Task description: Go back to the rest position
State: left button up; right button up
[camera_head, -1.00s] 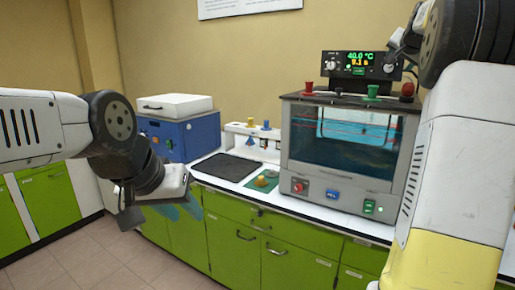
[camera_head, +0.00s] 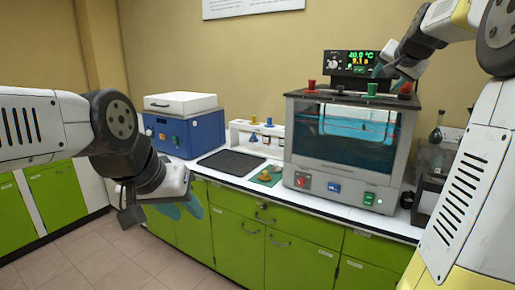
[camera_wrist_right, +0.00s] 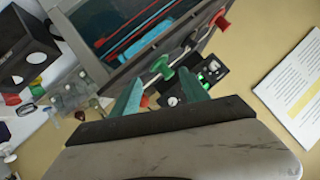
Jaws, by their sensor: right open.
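My right gripper (camera_head: 389,76) is above the top of the grey water bath (camera_head: 341,186), just above and to the right of a green knob (camera_head: 371,90). In the right wrist view my right gripper (camera_wrist_right: 160,92) has its teal fingers apart, with the green knob (camera_wrist_right: 160,68) seen in the gap beyond the tips. Nothing shows held in it. My left gripper (camera_head: 183,209) hangs in front of the green cabinets at the left, its teal fingers apart and apparently empty.
A blue device with a white lid (camera_head: 180,103) stands left on the counter. A black mat (camera_head: 231,163) and a white rack (camera_head: 240,127) lie between it and the bath. A controller (camera_head: 349,63) stands behind the bath. Glassware (camera_head: 436,134) stands at right.

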jog(key=s+a+f+n+g+y, duration=0.1)
jog(key=s+a+f+n+g, duration=0.1)
jog(key=s+a+f, duration=0.5)
jog(key=s+a+f+n+g+y, duration=0.1)
jog(key=s+a+f+n, duration=0.3)
jog(key=s+a+f, duration=0.4)
jog(key=s+a+f+n+g+y, duration=0.2)
jog(key=s+a+f, duration=0.5)
jog(key=s, duration=0.9)
jog(key=shift+s+a+f+n+g, duration=0.4)
jog(key=shift+a+n, duration=0.2)
jog(key=shift+a, duration=0.3)
jog(key=shift+r, duration=0.1)
jog(key=shift+c, duration=0.4)
